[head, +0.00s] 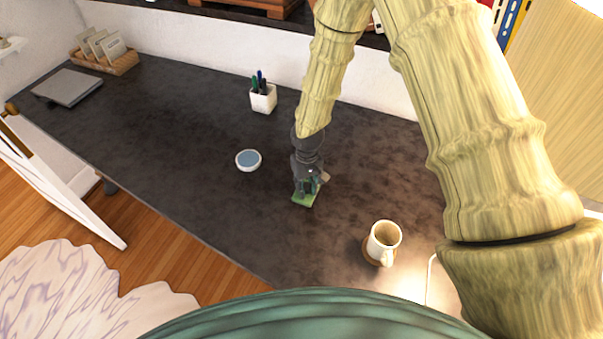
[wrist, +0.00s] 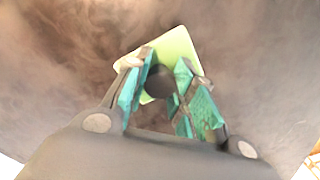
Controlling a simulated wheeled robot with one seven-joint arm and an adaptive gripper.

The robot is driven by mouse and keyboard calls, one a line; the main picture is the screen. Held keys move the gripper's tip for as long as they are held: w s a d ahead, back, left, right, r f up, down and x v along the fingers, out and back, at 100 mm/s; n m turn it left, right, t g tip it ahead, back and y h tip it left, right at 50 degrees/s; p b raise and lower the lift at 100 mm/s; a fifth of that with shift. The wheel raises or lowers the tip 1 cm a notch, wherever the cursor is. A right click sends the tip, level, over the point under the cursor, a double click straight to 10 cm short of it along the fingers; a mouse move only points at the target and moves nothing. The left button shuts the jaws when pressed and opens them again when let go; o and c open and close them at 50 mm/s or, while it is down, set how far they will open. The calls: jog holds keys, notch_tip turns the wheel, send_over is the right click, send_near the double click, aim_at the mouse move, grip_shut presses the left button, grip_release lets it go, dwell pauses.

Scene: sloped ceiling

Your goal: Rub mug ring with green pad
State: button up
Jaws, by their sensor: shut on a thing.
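The green pad (head: 303,199) is at the middle of the dark desk, under my gripper (head: 311,186). In the wrist view the pad (wrist: 175,48) is a pale green square with a dark round knob on it. My gripper (wrist: 168,85) is shut on the knob, with its teal fingers on either side. The pad looks flat on or very close to the desk; I cannot tell if it touches. A white mug (head: 383,242) stands upright on a brown coaster to the right of the pad. I cannot make out a mug ring; the gripper and pad may cover it.
A round blue-topped white disc (head: 248,160) lies left of the gripper. A white pen cup (head: 263,98) stands behind it. A closed laptop (head: 68,87) and a wooden card holder (head: 108,58) are at the far left. The desk's left half is mostly clear.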

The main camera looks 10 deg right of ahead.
notch_tip(320, 180, up, 3)
jog(key=shift+s+d+r+p, duration=0.15)
jog(key=shift+r+p, duration=0.05)
jog(key=shift+p, duration=0.5)
notch_tip(320, 180, up, 2)
jog(key=shift+r+p, duration=0.1)
jog(key=shift+p, duration=0.6)
jog(key=shift+r+p, duration=0.55)
jog(key=shift+r, duration=0.45)
